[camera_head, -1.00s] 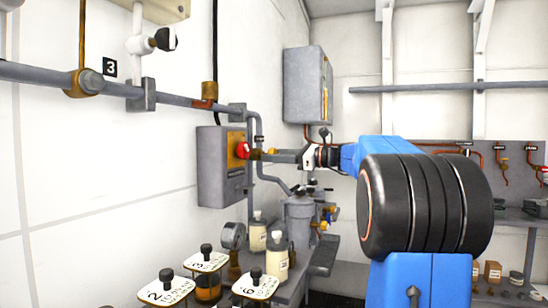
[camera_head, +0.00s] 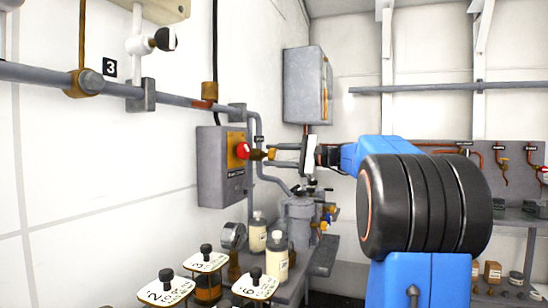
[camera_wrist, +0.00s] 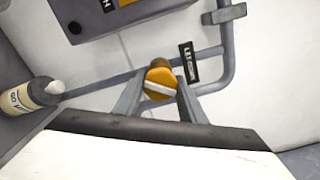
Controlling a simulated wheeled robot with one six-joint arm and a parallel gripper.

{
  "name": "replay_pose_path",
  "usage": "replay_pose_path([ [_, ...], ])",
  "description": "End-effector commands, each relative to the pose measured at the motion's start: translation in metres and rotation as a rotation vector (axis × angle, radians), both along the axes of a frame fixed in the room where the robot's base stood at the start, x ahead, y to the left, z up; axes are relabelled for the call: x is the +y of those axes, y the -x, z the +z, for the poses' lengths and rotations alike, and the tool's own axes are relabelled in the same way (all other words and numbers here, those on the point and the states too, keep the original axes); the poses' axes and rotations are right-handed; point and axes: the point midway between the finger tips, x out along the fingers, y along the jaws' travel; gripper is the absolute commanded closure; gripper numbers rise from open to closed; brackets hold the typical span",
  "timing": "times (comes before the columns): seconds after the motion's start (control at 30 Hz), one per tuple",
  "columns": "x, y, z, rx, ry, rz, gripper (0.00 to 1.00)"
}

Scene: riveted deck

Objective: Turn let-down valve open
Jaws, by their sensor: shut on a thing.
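The let-down valve's amber handle (camera_wrist: 160,76), with a pale bar across it, sits between my gripper's fingers in the wrist view. A dark label starting with "LE" (camera_wrist: 188,62) is beside it on the grey pipe. My gripper (camera_wrist: 161,84) is shut on the handle, with one finger on each side. In the head view my gripper (camera_head: 277,154) reaches left to the amber handle (camera_head: 270,154), in front of the pipe by the wall. The fingers lie one above the other there. How far the valve is turned cannot be told.
A grey box with a red knob (camera_head: 243,151) is just left of the valve. A grey vessel (camera_head: 300,222) stands below my gripper, and bottles (camera_head: 277,256) stand lower left. A grey cabinet (camera_head: 304,86) hangs above. Numbered tags (camera_head: 166,288) stand in front.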

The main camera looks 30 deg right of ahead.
Motion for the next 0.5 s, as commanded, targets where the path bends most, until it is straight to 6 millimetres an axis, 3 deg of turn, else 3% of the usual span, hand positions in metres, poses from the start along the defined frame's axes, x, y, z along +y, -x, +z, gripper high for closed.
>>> replay_pose_path([
  [0.5,-0.0001,0.0000,-0.0005,-0.275,0.356,0.001,0.86],
])
